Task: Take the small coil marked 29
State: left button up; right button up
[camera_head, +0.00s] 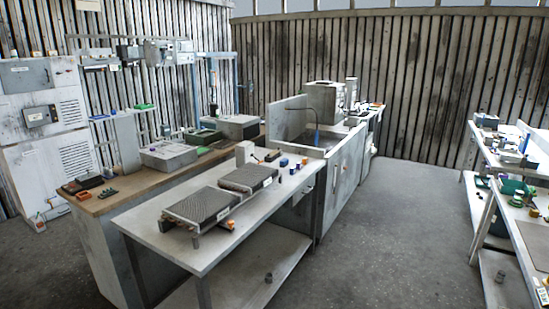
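Two dark, finned, flat blocks that look like coils lie on the light grey table (275,205) in the middle of the view. The larger finned coil (202,207) is nearer, and the smaller finned coil (248,177) lies behind it to the right. Each seems to carry a small pale tag, but the markings are too small to read, so I cannot tell which is marked 29. Neither of my grippers is in view.
Small blue blocks (284,162) and other small parts stand behind the coils. A brown-topped bench (100,203) adjoins at the left, a sink unit (340,165) behind. Another cluttered table (508,212) stands at right. The floor (400,235) between is clear.

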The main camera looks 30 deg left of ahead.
aim_at(271, 157)
jog(key=i+u, duration=0.15)
jog(key=i, duration=0.95)
jog(key=i+u, duration=0.15)
jog(key=i, duration=0.95)
